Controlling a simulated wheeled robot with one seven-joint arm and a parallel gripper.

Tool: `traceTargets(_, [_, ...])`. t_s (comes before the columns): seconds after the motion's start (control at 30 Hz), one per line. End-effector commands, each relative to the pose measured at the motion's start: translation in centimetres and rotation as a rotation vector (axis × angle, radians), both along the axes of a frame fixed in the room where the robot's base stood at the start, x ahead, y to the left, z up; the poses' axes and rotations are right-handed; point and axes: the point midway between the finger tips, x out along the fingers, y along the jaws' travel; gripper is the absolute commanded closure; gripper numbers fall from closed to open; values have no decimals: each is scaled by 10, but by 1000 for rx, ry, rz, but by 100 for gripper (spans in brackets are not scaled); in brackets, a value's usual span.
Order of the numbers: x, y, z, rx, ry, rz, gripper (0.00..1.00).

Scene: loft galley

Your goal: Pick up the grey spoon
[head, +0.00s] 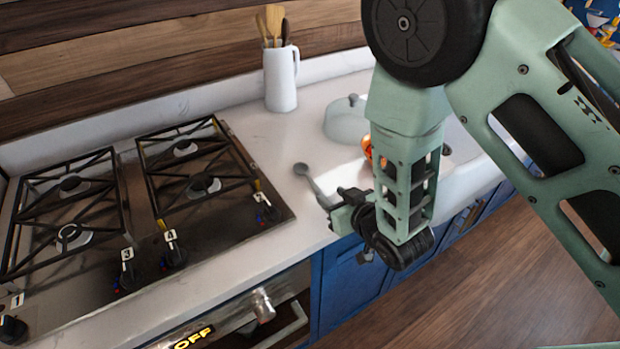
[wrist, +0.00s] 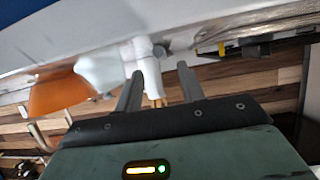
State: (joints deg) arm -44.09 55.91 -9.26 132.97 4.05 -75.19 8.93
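The grey spoon (head: 315,186) lies on the white counter just right of the hob in the head view. Its round bowl points away toward the wall, and its handle runs toward my gripper (head: 335,203). My gripper is low at the counter's front edge, at the handle end, and partly covers that end. In the wrist view, which is upside down, my gripper's fingers (wrist: 160,82) are apart, with nothing visibly clamped between them. A small grey shape (wrist: 159,51) beyond the fingertips looks like the spoon's bowl. I cannot tell whether the handle is between the fingers.
The gas hob (head: 140,205) is on the left, with knobs along its front. A white pitcher (head: 281,80) with wooden utensils stands at the back. An orange item (head: 367,149) is partly hidden behind my arm. Counter between pitcher and spoon is clear.

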Motion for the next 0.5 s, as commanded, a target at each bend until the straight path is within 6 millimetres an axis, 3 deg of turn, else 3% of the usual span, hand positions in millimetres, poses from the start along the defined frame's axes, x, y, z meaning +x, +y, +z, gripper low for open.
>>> traceTargets(0.5, [40,29,-17,1,-1,0,61])
